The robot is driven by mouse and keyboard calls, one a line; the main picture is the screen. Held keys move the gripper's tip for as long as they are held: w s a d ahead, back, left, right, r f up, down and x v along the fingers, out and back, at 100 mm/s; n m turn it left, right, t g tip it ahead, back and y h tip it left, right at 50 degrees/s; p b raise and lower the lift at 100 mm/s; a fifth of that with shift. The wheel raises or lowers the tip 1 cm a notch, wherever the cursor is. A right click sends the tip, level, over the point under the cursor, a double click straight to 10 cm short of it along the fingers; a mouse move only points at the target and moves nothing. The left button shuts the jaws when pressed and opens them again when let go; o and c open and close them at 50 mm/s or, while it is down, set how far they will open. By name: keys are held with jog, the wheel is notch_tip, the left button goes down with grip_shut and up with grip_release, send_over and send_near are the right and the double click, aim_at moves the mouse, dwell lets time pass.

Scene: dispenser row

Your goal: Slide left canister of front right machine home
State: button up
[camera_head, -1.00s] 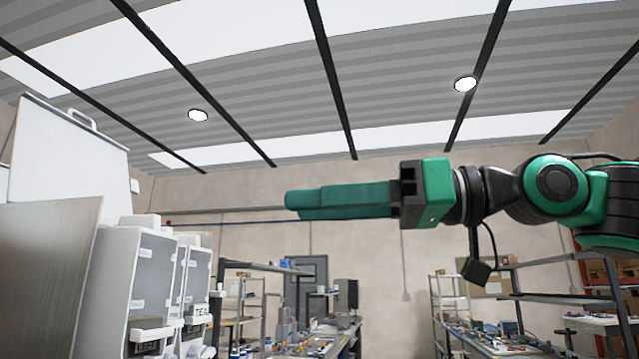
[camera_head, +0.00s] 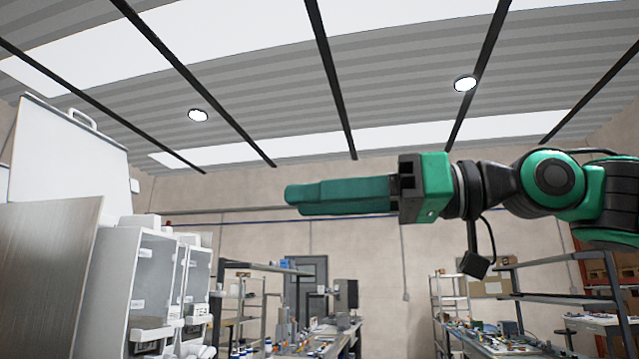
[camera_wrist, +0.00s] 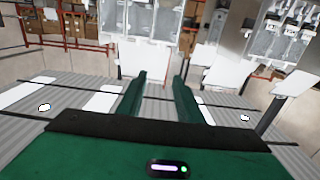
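My gripper (camera_head: 290,198) reaches left across the middle of the head view, seen side-on and well clear of the machines. In the wrist view the two green fingers of my gripper (camera_wrist: 160,76) stand apart with nothing between them. White dispenser machines with clear fronts stand at the lower left of the head view, a nearer one (camera_head: 150,278) and one behind it (camera_head: 196,288). Upturned machines also show in the wrist view (camera_wrist: 285,32). I cannot tell which is the front right machine, nor make out its left canister.
A grey metal panel (camera_head: 45,275) and a large white box with a handle (camera_head: 68,150) fill the left edge. Shelves (camera_head: 540,260) and cluttered benches (camera_head: 320,340) stand farther back. The air around my gripper is free.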

jog(key=shift+r, duration=1.75)
